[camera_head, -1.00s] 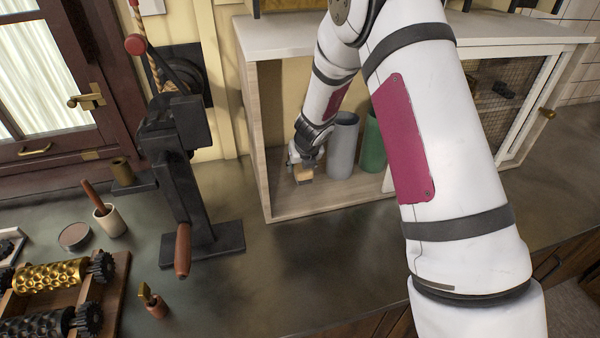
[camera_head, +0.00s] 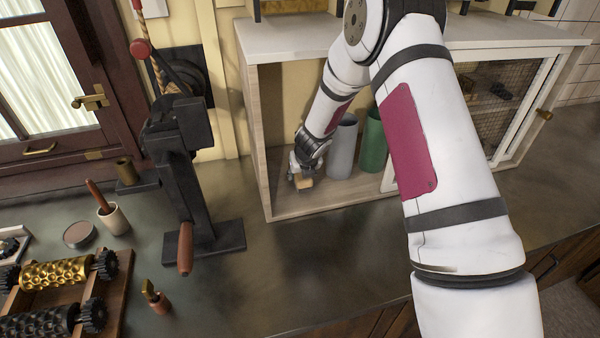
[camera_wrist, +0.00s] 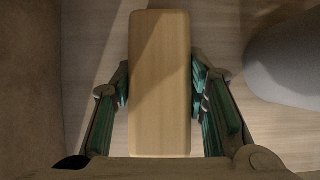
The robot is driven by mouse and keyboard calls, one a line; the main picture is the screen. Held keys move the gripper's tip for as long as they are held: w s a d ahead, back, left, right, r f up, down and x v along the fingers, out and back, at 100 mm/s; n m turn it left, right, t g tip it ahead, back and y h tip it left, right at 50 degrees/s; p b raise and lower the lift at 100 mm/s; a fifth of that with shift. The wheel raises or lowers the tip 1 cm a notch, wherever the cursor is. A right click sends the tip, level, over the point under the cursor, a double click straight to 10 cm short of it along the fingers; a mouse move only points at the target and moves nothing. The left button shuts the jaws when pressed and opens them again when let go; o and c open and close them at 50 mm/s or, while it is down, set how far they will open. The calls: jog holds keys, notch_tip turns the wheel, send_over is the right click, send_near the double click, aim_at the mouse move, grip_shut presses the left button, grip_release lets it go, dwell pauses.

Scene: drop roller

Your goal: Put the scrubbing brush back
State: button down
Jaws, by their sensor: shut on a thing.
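The scrubbing brush shows as a pale wooden block (camera_wrist: 160,80) in the wrist view, lying lengthwise between my two fingers. My gripper (camera_wrist: 162,95) is shut on it, one finger against each long side. In the head view my gripper (camera_head: 301,176) is inside the open left part of the cabinet (camera_head: 345,207), low over its floor. The brush (camera_head: 304,183) shows there as a small tan piece under my gripper. The bristles are hidden. I cannot tell whether the brush touches the cabinet floor.
A grey cylinder (camera_head: 342,150) stands just right of my gripper, with a green cylinder (camera_head: 373,145) beyond it. The cabinet's left wall (camera_head: 258,140) is close on the other side. A black press (camera_head: 180,170) stands left of the cabinet. The counter in front is clear.

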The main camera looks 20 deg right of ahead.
jog(key=shift+f, duration=0.15)
jog(key=c, duration=0.9)
grip_release()
jog(key=shift+c, duration=0.2)
jog(key=s+a+r+n+y, duration=0.1)
jog(key=s+a+r+n, duration=0.1)
jog(key=s+r+n, duration=0.65)
jog(key=s+a+r+n+y, duration=0.1)
jog(key=s+a+r+n, duration=0.3)
jog(key=r, duration=0.8)
jog(key=s+d+r+n+y, duration=0.1)
jog(key=s+r+n, duration=0.4)
jog(key=s+r, duration=0.45)
jog(key=s+d+r+n+h, duration=0.1)
jog(key=s+d+r+n, duration=0.1)
jog(key=s+n, duration=0.7)
jog(key=s+d+r+n+h, duration=0.2)
jog(key=s+d+r+n, duration=0.1)
jog(key=s+n, duration=0.6)
jog(key=shift+s+r+p, duration=0.4)
jog(key=shift+s+r, duration=0.15)
jog(key=shift+s, duration=0.3)
